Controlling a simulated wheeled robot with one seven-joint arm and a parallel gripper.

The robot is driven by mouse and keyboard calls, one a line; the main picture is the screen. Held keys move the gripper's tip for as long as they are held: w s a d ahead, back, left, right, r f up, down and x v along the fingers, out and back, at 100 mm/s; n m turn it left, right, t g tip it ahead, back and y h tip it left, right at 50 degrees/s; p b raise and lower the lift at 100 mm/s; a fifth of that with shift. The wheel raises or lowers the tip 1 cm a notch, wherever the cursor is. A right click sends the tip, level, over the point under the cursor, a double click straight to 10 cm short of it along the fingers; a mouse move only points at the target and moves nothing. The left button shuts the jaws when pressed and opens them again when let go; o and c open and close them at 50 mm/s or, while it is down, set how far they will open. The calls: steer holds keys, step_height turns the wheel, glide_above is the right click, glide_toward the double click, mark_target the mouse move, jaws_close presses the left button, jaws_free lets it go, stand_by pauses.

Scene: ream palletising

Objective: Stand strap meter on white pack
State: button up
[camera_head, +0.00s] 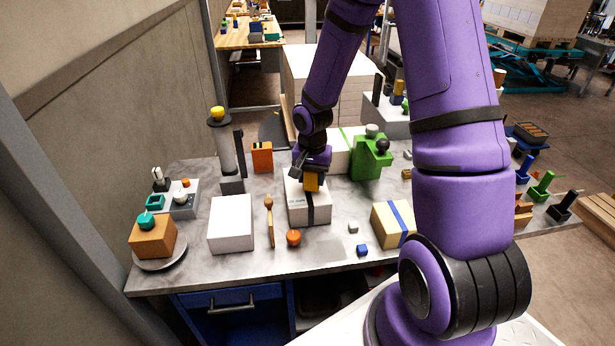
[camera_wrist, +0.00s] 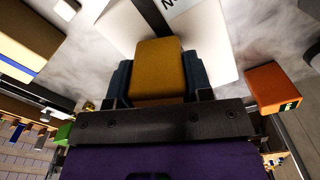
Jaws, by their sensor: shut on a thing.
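My gripper (camera_head: 311,172) is shut on a yellow-orange block, taken as the strap meter (camera_head: 312,183). In the wrist view the strap meter (camera_wrist: 158,68) sits between the two dark fingers of my gripper (camera_wrist: 157,85). The white pack (camera_head: 296,212) with a black strap and printed label lies directly under it on the table. It also shows behind the block in the wrist view (camera_wrist: 208,40). The block looks upright over the pack's top, near the strap; I cannot tell if its bottom touches. A second, plain white pack (camera_head: 230,222) lies to the left.
A wooden tool (camera_head: 269,215) and an orange-red round thing (camera_head: 293,238) lie close by. An orange box (camera_head: 262,157) stands behind left, a green figure (camera_head: 368,160) behind right. A tan pack with blue strap (camera_head: 386,224) lies right. The table's front middle is mostly clear.

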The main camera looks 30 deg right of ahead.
steer(key=shift+f, duration=0.45)
steer(key=shift+f, duration=0.1)
steer(key=o, duration=1)
steer(key=shift+c, duration=0.2)
step_height(320, 180, up, 12)
steer(key=shift+r, duration=0.2)
steer(key=s+a+r+n+t+h, duration=0.1)
steer(key=s+a+r+n, duration=0.1)
steer(key=s+r, duration=0.45)
steer(key=s+a+r+n+t, duration=0.2)
steer(key=s+r+n, duration=0.15)
steer(key=r, duration=0.55)
steer(key=s+a+r+n+t, duration=0.1)
steer(key=s+r, duration=0.2)
steer(key=s, duration=0.4)
steer(key=s+a+r+n+t+y, duration=0.1)
steer(key=s+r+n, duration=0.1)
steer(key=s, duration=0.4)
steer(key=shift+s+a+r, duration=0.3)
steer(key=shift+s+r, duration=0.1)
steer(key=shift+r, duration=0.25)
